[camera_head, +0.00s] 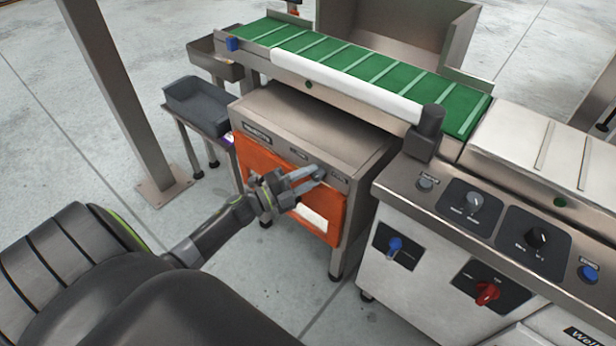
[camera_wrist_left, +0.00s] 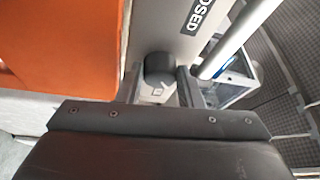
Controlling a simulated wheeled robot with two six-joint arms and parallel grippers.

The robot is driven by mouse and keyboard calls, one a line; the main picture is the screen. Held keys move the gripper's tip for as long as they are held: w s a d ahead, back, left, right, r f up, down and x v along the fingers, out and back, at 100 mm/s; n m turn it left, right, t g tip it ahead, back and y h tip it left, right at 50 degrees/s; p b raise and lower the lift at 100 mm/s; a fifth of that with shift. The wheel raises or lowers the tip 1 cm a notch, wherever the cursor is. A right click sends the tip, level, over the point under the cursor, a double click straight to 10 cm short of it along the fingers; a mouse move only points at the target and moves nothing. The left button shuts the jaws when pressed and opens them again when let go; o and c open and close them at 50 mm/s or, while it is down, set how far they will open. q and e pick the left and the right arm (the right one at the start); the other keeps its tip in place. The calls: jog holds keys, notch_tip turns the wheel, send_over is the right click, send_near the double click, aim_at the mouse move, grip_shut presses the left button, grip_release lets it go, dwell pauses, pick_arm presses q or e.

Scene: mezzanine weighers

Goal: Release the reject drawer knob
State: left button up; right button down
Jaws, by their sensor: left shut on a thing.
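The reject cabinet (camera_head: 285,115) is a steel box with an orange front panel (camera_head: 262,158), under the conveyor. My left gripper (camera_head: 318,174) reaches its upper right front edge and is shut on the reject drawer knob. In the left wrist view the dark, rounded knob (camera_wrist_left: 159,67) sits between the two fingers of my left gripper (camera_wrist_left: 160,90), beside a steel face with lettering ending in "OSED". In the head view the fingers hide the knob. The orange panel also shows in the left wrist view (camera_wrist_left: 60,40). My right gripper is in neither view.
A green belt conveyor (camera_head: 355,68) runs above the cabinet. A control panel (camera_head: 480,215) with several knobs stands close on the right. A grey bin (camera_head: 200,103) on a small stand and a steel post (camera_head: 118,90) are at left. Floor in front is clear.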

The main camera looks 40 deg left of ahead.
pick_arm(q)
jog(key=shift+f, duration=0.1)
jog(key=o, duration=0.8)
jog(key=shift+o, duration=0.9)
jog(key=shift+s, duration=0.1)
jog(key=v, duration=1.7)
jog(key=shift+s, duration=0.2)
